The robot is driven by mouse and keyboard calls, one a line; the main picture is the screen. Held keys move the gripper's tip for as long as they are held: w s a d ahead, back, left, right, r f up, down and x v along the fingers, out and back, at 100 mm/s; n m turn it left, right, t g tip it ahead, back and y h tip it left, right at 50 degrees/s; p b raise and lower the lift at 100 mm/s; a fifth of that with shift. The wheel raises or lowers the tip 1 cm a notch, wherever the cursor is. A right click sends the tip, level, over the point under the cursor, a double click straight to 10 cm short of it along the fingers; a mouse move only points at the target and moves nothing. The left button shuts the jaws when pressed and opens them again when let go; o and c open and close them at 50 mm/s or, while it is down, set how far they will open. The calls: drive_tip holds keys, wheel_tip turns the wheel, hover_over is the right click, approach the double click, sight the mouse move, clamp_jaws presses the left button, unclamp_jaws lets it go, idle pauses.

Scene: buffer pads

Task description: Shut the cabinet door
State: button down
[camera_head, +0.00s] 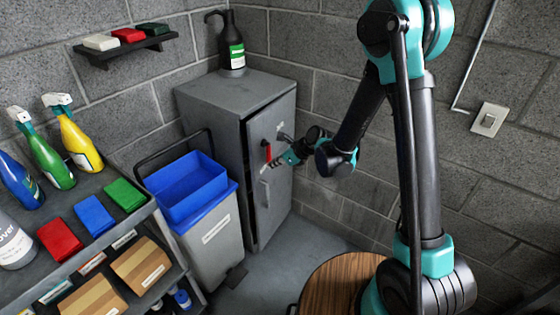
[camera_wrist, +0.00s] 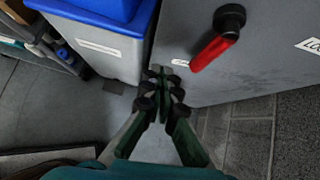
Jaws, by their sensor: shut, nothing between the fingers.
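The grey cabinet (camera_head: 212,95) stands in the corner. Its door (camera_head: 270,212) is slightly ajar, with a dark gap along its left edge. A red handle (camera_head: 267,151) sits on the upper part of the door; in the wrist view the red handle (camera_wrist: 208,52) hangs from a black knob. My gripper (camera_head: 273,163) is in front of the door, just below and right of the red handle. In the wrist view my gripper (camera_wrist: 164,76) is shut and empty, below and left of the handle. I cannot tell whether it touches the door.
A grey bin (camera_head: 213,222) with a blue tub (camera_head: 190,190) stands left of the cabinet. A black bottle (camera_head: 232,50) stands on the cabinet top. Shelving with spray bottles and pads fills the left. A round wooden top (camera_head: 335,285) is in front. Some floor (camera_head: 285,255) is clear.

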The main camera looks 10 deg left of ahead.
sight(255, 155)
drive_tip(key=shift+w+a+f, duration=0.2)
drive_tip(key=shift+w+a, duration=0.05)
drive_tip(key=shift+a, duration=0.6)
drive_tip(key=shift+w+a+f, duration=0.25)
drive_tip(key=shift+a, duration=0.6)
drive_tip(key=shift+w+a+f, duration=0.2)
drive_tip(key=shift+w+a, duration=0.05)
drive_tip(key=shift+a, duration=0.6)
drive_tip(key=a, duration=0.2)
drive_tip(key=w+a, duration=0.1)
drive_tip(key=a, duration=0.1)
drive_tip(key=shift+w+a+r, duration=0.1)
drive_tip(key=shift+w+a, duration=0.05)
drive_tip(key=shift+a, duration=0.15)
